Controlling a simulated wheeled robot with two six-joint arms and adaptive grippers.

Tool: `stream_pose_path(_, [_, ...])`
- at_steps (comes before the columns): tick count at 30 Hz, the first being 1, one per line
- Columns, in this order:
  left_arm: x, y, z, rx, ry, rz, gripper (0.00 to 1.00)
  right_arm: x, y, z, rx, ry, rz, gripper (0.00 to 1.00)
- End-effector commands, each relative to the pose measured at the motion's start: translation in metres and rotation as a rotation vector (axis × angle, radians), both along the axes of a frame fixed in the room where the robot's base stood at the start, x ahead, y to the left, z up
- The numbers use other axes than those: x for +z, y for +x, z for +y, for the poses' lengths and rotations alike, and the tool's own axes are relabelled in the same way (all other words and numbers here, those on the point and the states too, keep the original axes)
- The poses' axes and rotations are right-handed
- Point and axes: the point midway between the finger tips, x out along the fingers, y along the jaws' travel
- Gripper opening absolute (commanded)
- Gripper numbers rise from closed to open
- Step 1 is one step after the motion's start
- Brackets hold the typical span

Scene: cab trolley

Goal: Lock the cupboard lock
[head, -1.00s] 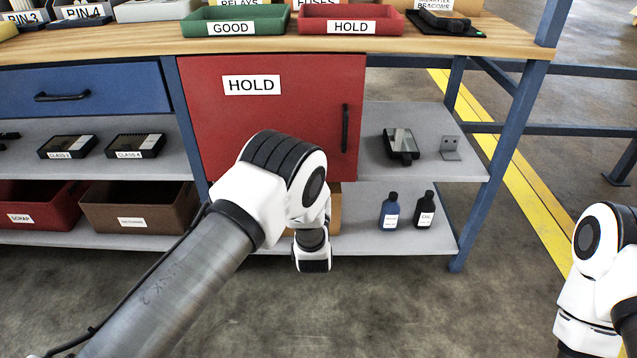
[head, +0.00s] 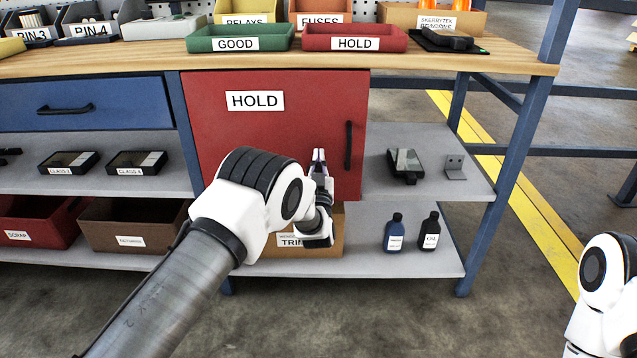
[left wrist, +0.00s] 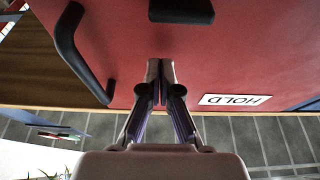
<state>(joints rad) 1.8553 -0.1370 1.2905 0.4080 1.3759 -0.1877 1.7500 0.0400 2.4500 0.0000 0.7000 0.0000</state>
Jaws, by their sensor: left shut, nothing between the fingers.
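The red cupboard door (head: 270,130) with a white HOLD label (head: 255,101) is closed under the bench top. Its black vertical handle (head: 348,146) is on the door's right side. My left gripper (head: 318,154) is shut and empty, in front of the door, left of the handle. In the left wrist view, my left gripper (left wrist: 161,68) points at the red door (left wrist: 120,45), with the handle (left wrist: 78,55) at left and the HOLD label (left wrist: 235,99) upside down at right. A black block (left wrist: 181,10) on the door, possibly the lock, is cut by the top edge. My right gripper is out of view.
Red and green trays (head: 239,43) stand on the bench top above. Two bottles (head: 394,234) and a dark device (head: 404,166) are on the shelves right of the cupboard. A TRIM box (head: 275,240) sits below the door. The floor in front is clear.

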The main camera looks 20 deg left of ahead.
Motion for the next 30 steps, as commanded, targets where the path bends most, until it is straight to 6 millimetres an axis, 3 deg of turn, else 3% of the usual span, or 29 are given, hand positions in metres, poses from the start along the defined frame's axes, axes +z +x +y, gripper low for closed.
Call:
stream_pose_path(2, [-0.021,0.000,0.000,0.001,0.001,0.004,0.00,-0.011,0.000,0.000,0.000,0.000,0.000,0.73])
stream_pose_path(7, [-0.038,0.000,0.000,0.000,0.001,0.001,0.00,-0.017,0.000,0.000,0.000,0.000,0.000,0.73])
stream_pose_path(30, [-0.041,0.000,0.000,0.000,0.050,0.015,0.00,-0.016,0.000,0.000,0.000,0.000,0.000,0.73])
